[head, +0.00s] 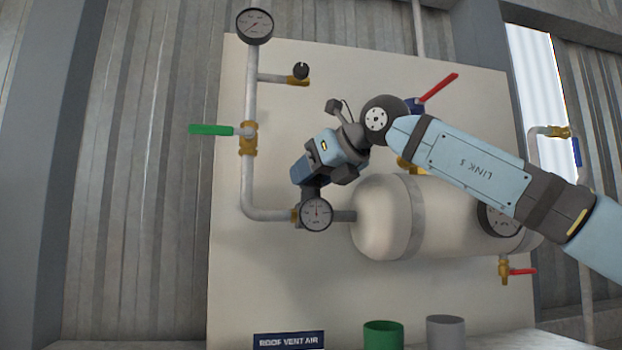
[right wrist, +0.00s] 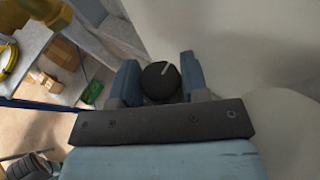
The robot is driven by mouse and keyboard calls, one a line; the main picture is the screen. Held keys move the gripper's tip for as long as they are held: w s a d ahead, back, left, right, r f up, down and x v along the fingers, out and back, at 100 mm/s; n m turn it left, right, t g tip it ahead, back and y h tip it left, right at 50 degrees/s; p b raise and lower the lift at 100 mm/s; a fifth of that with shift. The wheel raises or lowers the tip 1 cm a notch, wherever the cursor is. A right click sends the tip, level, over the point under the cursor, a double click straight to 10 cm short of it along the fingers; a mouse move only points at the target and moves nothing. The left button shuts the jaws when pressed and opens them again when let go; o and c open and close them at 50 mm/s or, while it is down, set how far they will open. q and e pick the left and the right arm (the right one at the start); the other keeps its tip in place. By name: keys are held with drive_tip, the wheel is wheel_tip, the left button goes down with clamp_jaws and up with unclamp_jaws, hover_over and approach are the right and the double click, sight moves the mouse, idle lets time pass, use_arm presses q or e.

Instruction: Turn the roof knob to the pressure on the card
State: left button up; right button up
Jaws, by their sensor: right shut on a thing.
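A black round knob (right wrist: 160,84) with a white pointer line sits between the two blue fingers of my right gripper (right wrist: 158,78) in the right wrist view. The line points up and slightly right there. In the head view my right gripper (head: 312,181) reaches down to the fitting above a round white gauge (head: 316,214), shut on the knob. That gauge's needle looks roughly upright; its numbers are too small to read. A blue sign (head: 289,340) reading "ROOF VENT AIR" is at the bottom. I see no card with a pressure. My left gripper is out of view.
Another gauge (head: 254,26) tops the pipe, with a second black knob (head: 301,70) below it. A green lever (head: 211,130) sticks out left and a red lever (head: 438,88) stands behind my arm. The cream tank (head: 385,217) is just right of the gripper.

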drive_tip(key=m+t+h+b, duration=0.1)
drive_tip(key=b, duration=0.1)
drive_tip(key=m+t+h+b, duration=0.1)
drive_tip(key=m+b, duration=0.1)
drive_tip(key=b, duration=0.1)
drive_tip(key=shift+f+t+h, duration=0.2)
drive_tip(key=shift+t+h, duration=0.1)
drive_tip(key=shift+h, duration=0.1)
drive_tip(key=shift+r+m+t+h+b, duration=0.25)
drive_tip(key=shift+m+t+h+b, duration=0.25)
drive_tip(key=shift+m+h+b, duration=0.7)
drive_tip(key=o, duration=0.9)
drive_tip(key=b+v, duration=0.3)
drive_tip(key=v, duration=1)
drive_tip(key=shift+s+r, duration=0.15)
drive_tip(key=shift+s, duration=0.25)
